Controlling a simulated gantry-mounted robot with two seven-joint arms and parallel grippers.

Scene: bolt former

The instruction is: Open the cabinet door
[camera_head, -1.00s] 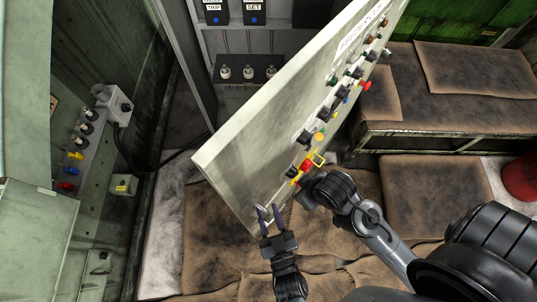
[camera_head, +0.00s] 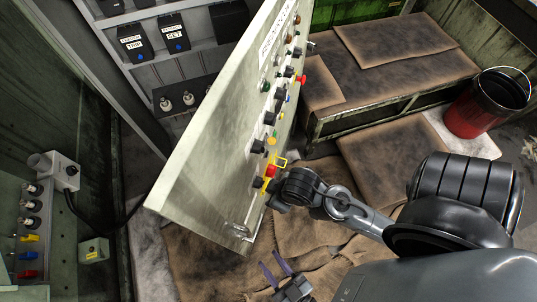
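The cabinet door (camera_head: 205,160) is a pale grey panel standing swung out from the cabinet (camera_head: 160,65), whose shelves are visible behind it. A metal handle (camera_head: 240,231) is on its lower near corner. Buttons and switches line its right side. My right gripper (camera_head: 277,190) is beside the door's red and yellow switch (camera_head: 272,171). Its fingers are hidden, and contact with the door is unclear.
A bench with brown padding (camera_head: 395,55) stands behind the door on the right. A red bucket (camera_head: 470,115) is right of it. Brown mats (camera_head: 395,160) cover the floor. A wall box with a cable (camera_head: 62,172) is at the left.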

